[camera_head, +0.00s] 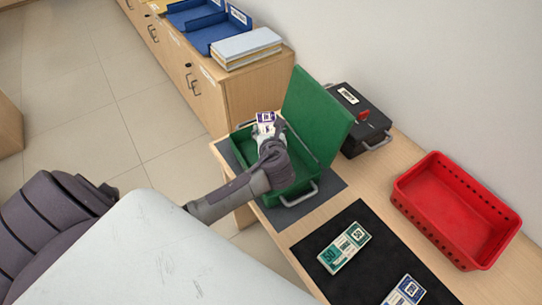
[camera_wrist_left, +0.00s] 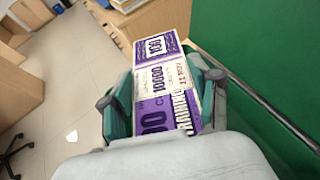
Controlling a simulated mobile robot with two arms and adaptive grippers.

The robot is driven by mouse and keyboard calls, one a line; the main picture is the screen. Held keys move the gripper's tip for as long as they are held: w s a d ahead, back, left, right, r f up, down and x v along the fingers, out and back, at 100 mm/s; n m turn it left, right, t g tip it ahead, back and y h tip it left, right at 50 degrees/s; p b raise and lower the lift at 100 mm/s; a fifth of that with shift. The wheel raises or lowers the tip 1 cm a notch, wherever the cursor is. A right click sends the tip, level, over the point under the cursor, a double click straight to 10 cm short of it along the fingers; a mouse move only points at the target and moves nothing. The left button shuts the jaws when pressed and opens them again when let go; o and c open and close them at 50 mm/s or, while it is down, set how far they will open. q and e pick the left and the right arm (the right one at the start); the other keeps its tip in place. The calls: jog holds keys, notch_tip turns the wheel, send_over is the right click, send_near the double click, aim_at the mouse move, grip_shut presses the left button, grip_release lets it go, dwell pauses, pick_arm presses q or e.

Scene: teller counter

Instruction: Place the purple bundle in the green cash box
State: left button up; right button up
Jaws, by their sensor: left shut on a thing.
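The purple bundle (camera_wrist_left: 163,80) is a banded stack of purple and white notes. My left gripper (camera_head: 266,133) is shut on it, with a finger on each side in the left wrist view (camera_wrist_left: 163,95). In the head view the bundle (camera_head: 265,118) shows at the fingertips, over the open green cash box (camera_head: 308,173). The box's lid (camera_head: 316,112) stands raised behind the gripper, and a metal handle is at its front. My gripper and wrist hide much of the box's inside. I cannot tell how high the bundle is above the box floor. My right gripper is not in view.
A closed black cash box (camera_head: 360,113) stands behind the green lid. A red perforated tray (camera_head: 455,208) is at the right. A green bundle (camera_head: 344,248) and a blue bundle (camera_head: 406,292) lie on the black mat (camera_head: 318,239). Cabinets with blue trays (camera_head: 217,31) stand behind.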

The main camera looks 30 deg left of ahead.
pick_arm(q)
notch_tip(320, 180, down, 5)
jog(key=shift+f, duration=0.1)
notch_tip(320, 180, down, 3)
jog(key=shift+f+b, duration=0.1)
jog(key=shift+b, duration=0.3)
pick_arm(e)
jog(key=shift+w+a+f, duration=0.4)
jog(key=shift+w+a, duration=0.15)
pick_arm(q)
jog(key=shift+f, duration=0.1)
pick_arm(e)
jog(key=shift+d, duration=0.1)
pick_arm(q)
jog(key=shift+f, duration=0.55)
jog(key=o, duration=1.2)
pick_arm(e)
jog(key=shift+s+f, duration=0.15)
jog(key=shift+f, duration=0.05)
